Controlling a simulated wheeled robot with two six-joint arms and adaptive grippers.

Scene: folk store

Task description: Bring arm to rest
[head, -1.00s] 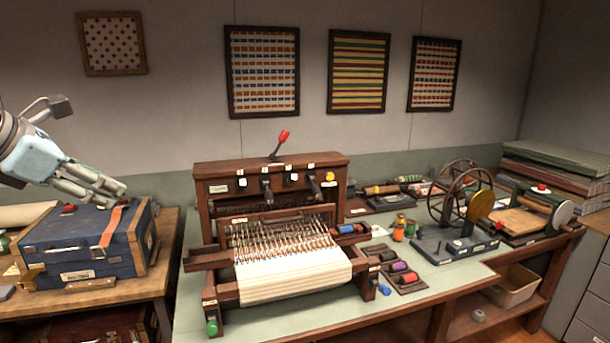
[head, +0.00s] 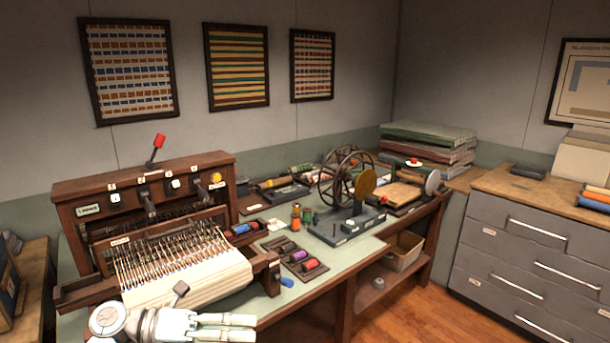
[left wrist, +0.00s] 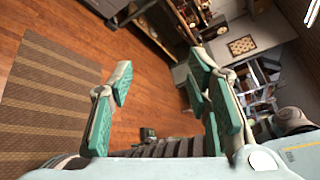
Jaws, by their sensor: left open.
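My left gripper (head: 228,328) is at the bottom of the head view, in front of the loom (head: 140,185), pointing right. In the left wrist view my left gripper (left wrist: 163,75) has its green-padded fingers spread apart with nothing between them. Past the fingers that view shows the wooden floor (left wrist: 155,90). The right gripper is not in view.
The loom stands on a green-topped bench (head: 240,298) with thread spools (head: 310,265) and a wheeled winder (head: 345,200). A grey drawer cabinet (head: 530,260) stands at the right. A striped rug (left wrist: 45,100) lies on open floor in the left wrist view.

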